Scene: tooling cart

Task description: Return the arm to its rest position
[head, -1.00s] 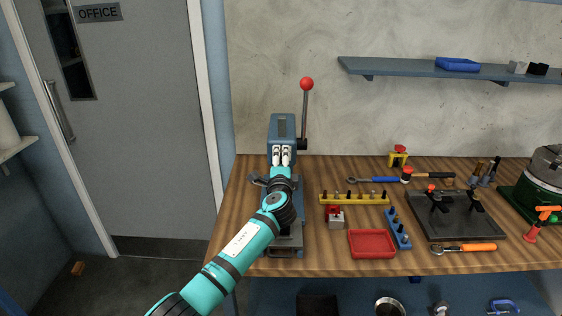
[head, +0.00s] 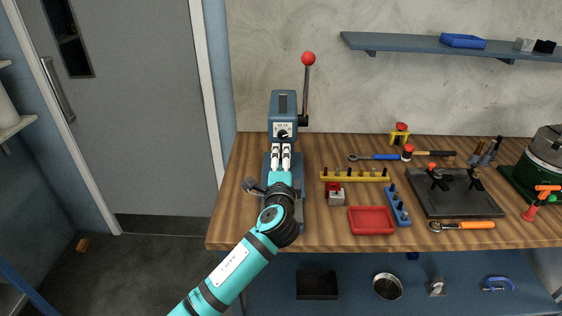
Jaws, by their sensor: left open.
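My left arm is teal and comes in from the lower left of the head view. Its gripper (head: 286,156) is in front of the blue bench press (head: 283,104), below the press's round dial. The two pale fingers point away from me and stand slightly apart, with nothing seen between them. The arm hides much of the press's base. My right gripper is not in view.
The wooden bench (head: 231,217) holds a yellow bit rack (head: 355,176), a red tray (head: 371,221), a blue rack (head: 398,206) and a dark plate (head: 455,207) to the right. The press's red-knobbed lever (head: 308,59) stands up.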

